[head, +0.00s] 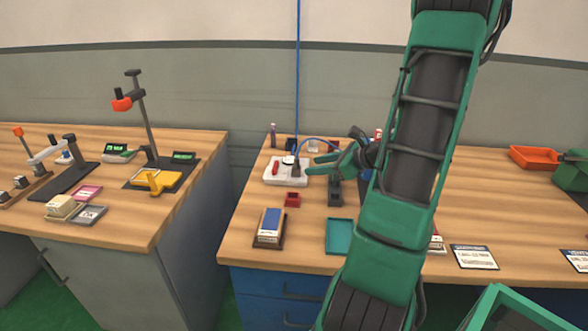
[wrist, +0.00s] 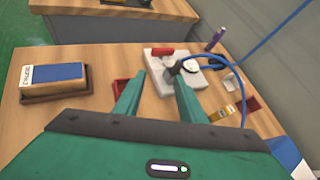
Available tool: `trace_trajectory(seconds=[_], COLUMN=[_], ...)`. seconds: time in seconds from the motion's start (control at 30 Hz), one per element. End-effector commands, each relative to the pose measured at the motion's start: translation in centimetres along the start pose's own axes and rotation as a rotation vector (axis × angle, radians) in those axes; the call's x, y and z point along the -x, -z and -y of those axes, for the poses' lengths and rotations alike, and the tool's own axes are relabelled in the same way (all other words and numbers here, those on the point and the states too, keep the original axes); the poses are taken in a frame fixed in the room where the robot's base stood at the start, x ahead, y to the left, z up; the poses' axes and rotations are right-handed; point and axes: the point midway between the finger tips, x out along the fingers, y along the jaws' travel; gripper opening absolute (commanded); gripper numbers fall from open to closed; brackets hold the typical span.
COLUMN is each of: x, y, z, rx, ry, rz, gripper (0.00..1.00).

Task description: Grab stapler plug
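A white block (head: 285,171) stands on the right-hand workbench; it also shows in the wrist view (wrist: 160,80). A dark plug (wrist: 178,69) with a blue cable is at the block, and it also shows in the head view (head: 296,168). My gripper (head: 314,163) is open and points left at the block from its right side. In the wrist view my gripper (wrist: 161,78) has its two green fingers apart with nothing between them. The plug appears close to the right fingertip; I cannot tell whether they touch.
A blue-topped box (head: 270,226) on a brown base, a small red tray (head: 292,200) and a teal tray (head: 339,237) lie nearer the front. A dark block (head: 335,192) stands below my gripper. A blue cord (head: 298,80) hangs from above.

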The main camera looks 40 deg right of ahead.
Motion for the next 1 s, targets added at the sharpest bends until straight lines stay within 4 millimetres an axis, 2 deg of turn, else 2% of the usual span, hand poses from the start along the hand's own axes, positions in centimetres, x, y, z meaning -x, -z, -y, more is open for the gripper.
trace_trajectory(seconds=[0.1,0.27,0.5,0.77,1.0], x=[0.9,0.9,-2.5,-4.4,-7.5], y=[0.3,0.2,-0.2,-0.4,-0.5], z=[2.4,3.6,3.9,4.1,3.9], rx=[-0.152,-0.229,-0.231,-0.229,-0.229], ry=[0.065,0.094,0.091,0.095,0.092], rz=[0.071,0.113,0.114,0.113,0.113], gripper=[0.37,0.37,0.37,0.37,0.37])
